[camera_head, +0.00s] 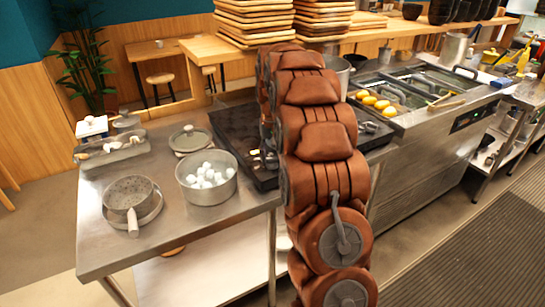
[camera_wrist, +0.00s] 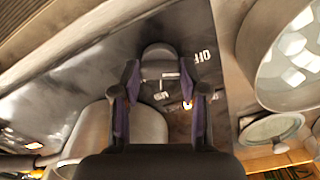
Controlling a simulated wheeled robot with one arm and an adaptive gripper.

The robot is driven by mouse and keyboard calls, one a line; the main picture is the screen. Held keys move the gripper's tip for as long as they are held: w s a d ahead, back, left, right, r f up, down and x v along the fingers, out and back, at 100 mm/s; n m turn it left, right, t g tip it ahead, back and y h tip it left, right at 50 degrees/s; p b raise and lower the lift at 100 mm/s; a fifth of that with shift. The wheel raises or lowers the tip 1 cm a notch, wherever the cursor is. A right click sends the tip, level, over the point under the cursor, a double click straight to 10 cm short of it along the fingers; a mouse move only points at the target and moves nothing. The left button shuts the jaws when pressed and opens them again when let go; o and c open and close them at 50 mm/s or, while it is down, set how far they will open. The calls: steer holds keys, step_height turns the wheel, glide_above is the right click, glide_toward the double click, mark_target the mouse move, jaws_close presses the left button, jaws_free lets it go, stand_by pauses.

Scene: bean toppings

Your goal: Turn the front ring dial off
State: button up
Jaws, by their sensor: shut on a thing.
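The black cooktop (camera_head: 232,125) lies on the steel table, partly hidden by my arm in the head view. In the wrist view a grey rounded dial (camera_wrist: 159,53) sits on the dark control panel, with white "OFF" lettering (camera_wrist: 203,56) to its right. My gripper (camera_wrist: 160,76) has its two fingers on either side of the dial, shut on it. I cannot tell the dial's exact setting. The gripper is not clearly visible in the head view.
Fryers with yellow items (camera_head: 376,103) are at right.

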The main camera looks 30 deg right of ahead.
mark_target(272, 158)
stand_by(0.3)
steer(key=o, duration=1.1)
steer(key=shift+o, duration=0.2)
step_height(272, 158, up, 12)
stand_by(0.4)
steer(key=shift+a, duration=0.1)
